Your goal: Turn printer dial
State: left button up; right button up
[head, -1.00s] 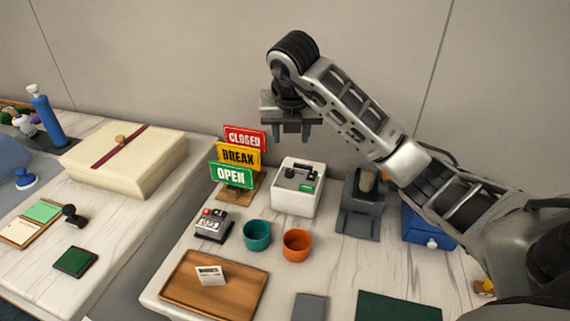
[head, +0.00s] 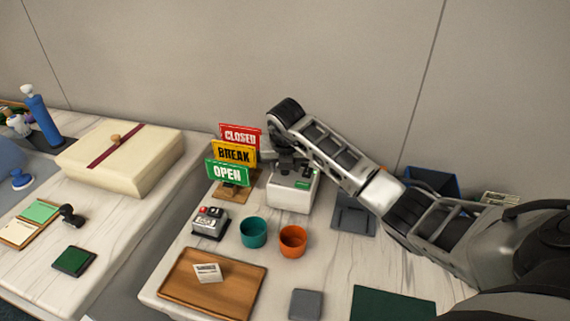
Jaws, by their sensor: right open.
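The printer (head: 292,197) is a small white box on the right table with a green label on its upper right. The dark dial on its top is mostly hidden by my right gripper (head: 290,170). My right gripper is open and points down at the printer's top, right over the dial. I cannot tell whether its fingers touch the dial or stand around it. My left gripper is not in view.
Stacked CLOSED, BREAK and OPEN signs (head: 229,174) stand close left of the printer. A teal cup (head: 253,233) and an orange cup (head: 293,241) stand in front. A grey button box (head: 210,223) and a wooden tray (head: 185,302) lie nearer left. A dark grey stand (head: 352,216) is to the right.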

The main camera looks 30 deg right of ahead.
grip_shut()
